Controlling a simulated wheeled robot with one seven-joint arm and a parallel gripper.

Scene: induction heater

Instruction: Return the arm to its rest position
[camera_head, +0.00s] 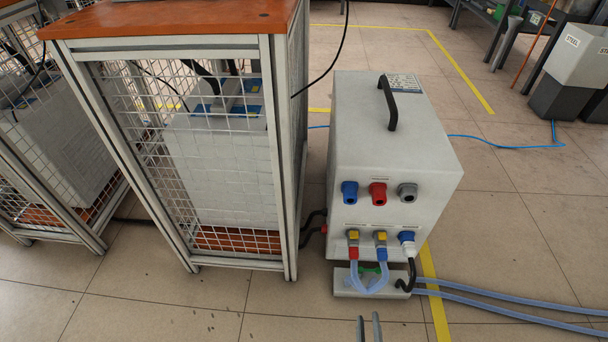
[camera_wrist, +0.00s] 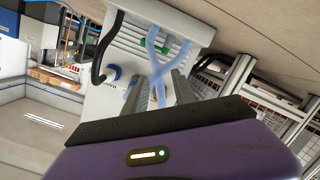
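My gripper (camera_head: 369,322) shows only as two grey fingertips at the bottom edge of the head view, in front of the grey heater box. In the wrist view my gripper (camera_wrist: 158,86) has its two fingers apart. Nothing is visibly held. Pale blue hoses (camera_wrist: 158,62) appear between and beyond the fingers. The heater box (camera_head: 375,150) stands upright with a black handle (camera_head: 389,103) on top. Its front has a blue, a red and a grey knob-like fitting, with hose connectors (camera_head: 380,240) and a blue plug (camera_head: 407,237) below. The rest of my arm is hidden in the head view.
A caged stand (camera_head: 278,160) with an orange top is close left of the box. Pale hoses (camera_head: 500,309) run right across the floor. Steel bins (camera_head: 577,55) stand at the back right. The tiled floor (camera_head: 510,225) at right is mostly clear.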

